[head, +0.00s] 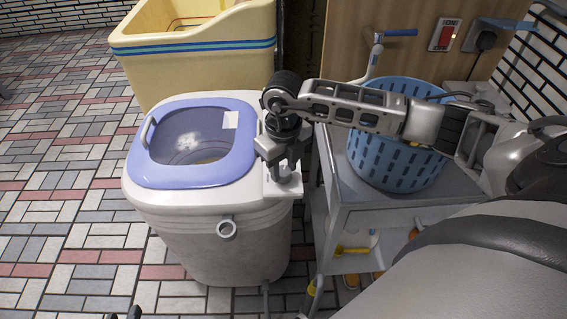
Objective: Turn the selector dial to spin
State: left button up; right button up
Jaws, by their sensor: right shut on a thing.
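The washing machine (200,245) is a white tub with a blue-framed lid (165,181) that has a see-through window. A small pale panel (277,187) sits at the right of its top. The selector dial (284,177) is a grey knob on this panel, mostly covered by my fingers. My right gripper (282,166) points down from above and is shut on the dial. The dial's markings and its pointer cannot be read here. Only dark tips of my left gripper (125,314) show at the bottom edge, well away from the machine's top.
A grey cart (345,214) with a blue basket (385,165) stands close to the right, under my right arm. A yellow tub (190,55) stands behind the machine. A wall switch (445,36) and plug (486,39) are at the back right. Tiled floor at left is clear.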

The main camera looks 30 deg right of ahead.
aim_at(283, 170)
jog(key=shift+m, duration=1)
jog(key=o, duration=1)
jog(key=shift+r, duration=0.1)
notch_tip(283, 170, up, 16)
jog(key=p, duration=0.1)
